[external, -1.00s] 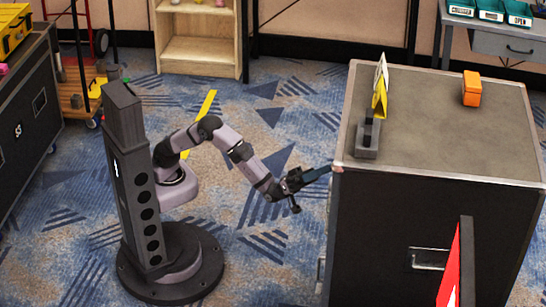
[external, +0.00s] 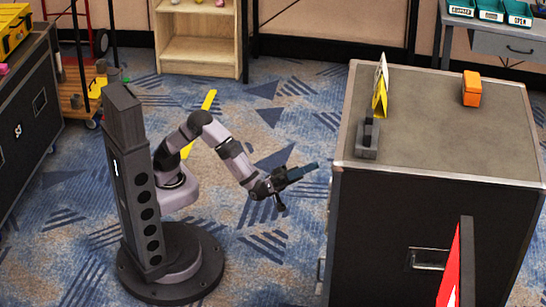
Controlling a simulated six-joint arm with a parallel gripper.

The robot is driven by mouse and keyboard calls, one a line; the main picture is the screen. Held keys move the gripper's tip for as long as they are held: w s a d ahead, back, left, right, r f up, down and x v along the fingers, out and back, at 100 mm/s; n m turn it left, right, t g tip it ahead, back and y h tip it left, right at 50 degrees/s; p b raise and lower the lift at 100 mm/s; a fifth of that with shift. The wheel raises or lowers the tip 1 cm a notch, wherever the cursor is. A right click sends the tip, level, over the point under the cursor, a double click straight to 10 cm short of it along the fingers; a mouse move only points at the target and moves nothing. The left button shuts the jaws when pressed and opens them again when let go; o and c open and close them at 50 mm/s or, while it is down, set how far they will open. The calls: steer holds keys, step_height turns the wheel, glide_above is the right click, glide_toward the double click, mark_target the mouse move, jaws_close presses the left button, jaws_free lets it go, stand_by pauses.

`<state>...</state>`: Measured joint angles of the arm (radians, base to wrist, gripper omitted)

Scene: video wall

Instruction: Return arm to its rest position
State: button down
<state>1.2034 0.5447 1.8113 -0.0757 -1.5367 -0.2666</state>
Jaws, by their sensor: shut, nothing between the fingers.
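My gripper (external: 312,166) is shut and empty. It hangs in the air over the carpet, left of the large black case (external: 430,225), with a gap between its fingertips and the case's near left edge. The gripper points right and slightly up. My arm bends up from its column mount and comes down to the wrist.
On the case top stand a dark grey block-like device (external: 367,138), a yellow and white folded sign (external: 380,88) and an orange box (external: 472,89). A red panel (external: 455,265) stands at the front right. A wooden shelf (external: 200,45) is behind. Carpet around my base is open.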

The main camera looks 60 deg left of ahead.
stand_by(0.5)
